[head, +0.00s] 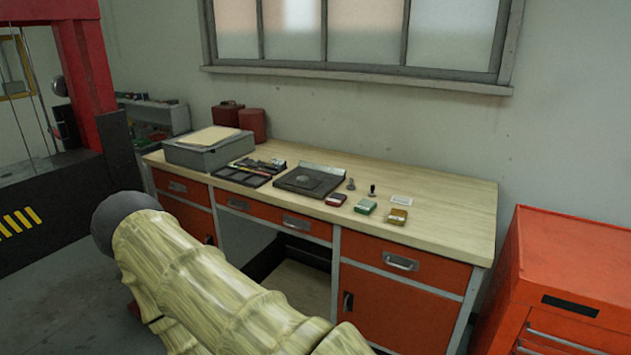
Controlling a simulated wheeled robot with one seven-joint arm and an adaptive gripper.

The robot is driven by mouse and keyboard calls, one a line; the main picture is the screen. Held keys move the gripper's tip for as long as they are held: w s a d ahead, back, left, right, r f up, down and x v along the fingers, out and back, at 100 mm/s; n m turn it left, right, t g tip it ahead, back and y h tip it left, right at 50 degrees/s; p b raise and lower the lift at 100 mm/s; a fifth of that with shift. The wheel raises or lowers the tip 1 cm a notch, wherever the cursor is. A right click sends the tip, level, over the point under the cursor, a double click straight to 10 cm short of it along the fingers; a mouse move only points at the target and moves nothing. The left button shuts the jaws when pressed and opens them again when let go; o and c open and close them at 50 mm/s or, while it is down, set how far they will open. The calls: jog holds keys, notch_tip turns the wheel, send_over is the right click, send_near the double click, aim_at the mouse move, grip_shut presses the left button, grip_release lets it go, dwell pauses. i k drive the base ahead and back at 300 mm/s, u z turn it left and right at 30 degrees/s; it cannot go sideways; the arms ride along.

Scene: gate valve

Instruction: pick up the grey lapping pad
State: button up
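A small grey knobbed piece (351,184) stands on the workbench top, right of a dark square plate (310,181); it may be the grey lapping pad, but it is too small to be sure. A similar dark-topped piece (372,191) stands just right of it. A round grey disc also shows on the dark plate. My arm, in a pale sleeve with a dark rounded end, crosses the lower left in front of the bench. My gripper's fingers are not visible.
The workbench (455,215) also holds red (336,199), green (365,207) and yellow-brown (397,216) tins, a white card (401,200), a tool tray (250,172) and a grey box (208,150). Its right end is clear. An orange cabinet (570,260) stands at right.

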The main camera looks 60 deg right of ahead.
aim_at(350, 187)
jog(key=z, duration=0.2)
jog(key=i, duration=1.25)
jog(key=z, duration=1.45)
jog(key=i, duration=0.7)
jog(key=z, duration=0.65)
